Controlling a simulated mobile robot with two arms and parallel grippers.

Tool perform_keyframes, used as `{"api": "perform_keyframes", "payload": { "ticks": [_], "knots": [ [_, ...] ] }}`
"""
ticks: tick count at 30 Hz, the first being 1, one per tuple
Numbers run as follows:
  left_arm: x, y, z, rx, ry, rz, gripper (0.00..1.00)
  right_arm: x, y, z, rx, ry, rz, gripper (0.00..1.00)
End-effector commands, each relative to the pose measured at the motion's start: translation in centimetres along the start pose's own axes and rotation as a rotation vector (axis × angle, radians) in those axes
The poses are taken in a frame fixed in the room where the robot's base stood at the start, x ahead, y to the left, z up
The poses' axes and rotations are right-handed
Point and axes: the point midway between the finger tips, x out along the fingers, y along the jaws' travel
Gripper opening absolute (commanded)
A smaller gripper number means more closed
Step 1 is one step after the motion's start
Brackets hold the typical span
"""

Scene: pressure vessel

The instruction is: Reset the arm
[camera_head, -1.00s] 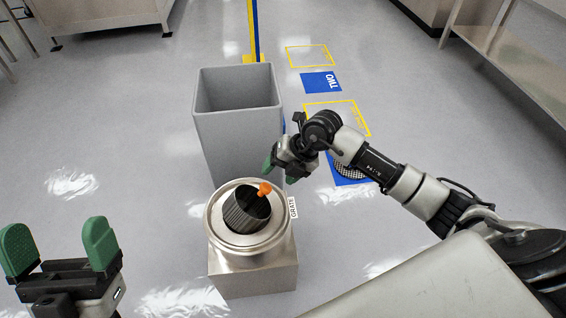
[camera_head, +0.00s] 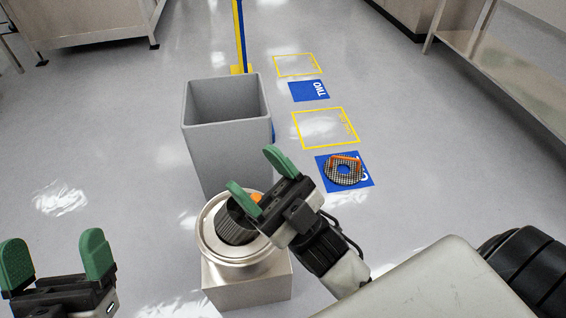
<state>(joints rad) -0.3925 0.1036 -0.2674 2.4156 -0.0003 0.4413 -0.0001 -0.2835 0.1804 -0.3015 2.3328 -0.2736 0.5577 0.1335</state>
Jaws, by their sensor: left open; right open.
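My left gripper (camera_head: 58,268) is open and empty at the lower left, with its green fingertips apart. My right gripper (camera_head: 252,172) is open, in front of the pressure vessel's right side in the picture, its green fingertips apart with nothing between them. The vessel (camera_head: 210,240) is a round metal rim on a square metal block. A dark ribbed cylinder (camera_head: 234,226) stands in its opening. An orange piece (camera_head: 256,197) on it is partly hidden by the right gripper. Whether the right gripper touches the vessel cannot be told.
A grey open bin (camera_head: 225,150) stands behind the vessel. To its right lie blue floor mats, one with a perforated disc (camera_head: 344,170) with an orange handle, and yellow-outlined squares (camera_head: 325,128). A metal table (camera_head: 520,75) is at the right. Floor at the left is clear.

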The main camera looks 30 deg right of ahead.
Motion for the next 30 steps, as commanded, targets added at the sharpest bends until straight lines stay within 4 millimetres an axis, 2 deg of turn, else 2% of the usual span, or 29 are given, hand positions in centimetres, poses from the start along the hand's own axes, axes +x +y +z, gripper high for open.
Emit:
{"api": "perform_keyframes", "payload": {
  "ticks": [3,6,23,26,29,30],
  "knots": [
    [0.0,0.0,0.0,0.000,0.000,0.000,0.92,-0.7,2.1,-0.6,0.073,-0.072,0.167,0.60],
    [0.0,0.0,0.0,0.000,0.001,0.000,0.92,-1.1,3.0,-0.7,0.105,-0.103,0.229,0.60],
    [0.1,-0.1,0.4,0.002,-0.016,-0.001,0.92,-1.1,3.2,-0.3,0.118,-0.127,0.243,0.60],
    [0.4,-0.2,2.5,0.005,-0.106,-0.002,0.92,-1.0,3.0,1.8,0.126,-0.217,0.238,0.60],
    [0.0,-0.4,6.9,0.010,-0.294,-0.005,0.92,-1.9,2.6,6.2,0.143,-0.404,0.229,0.60],
    [-0.7,-0.5,9.0,0.013,-0.389,-0.007,0.92,-2.9,2.3,8.2,0.151,-0.499,0.224,0.60]
  ]
}}
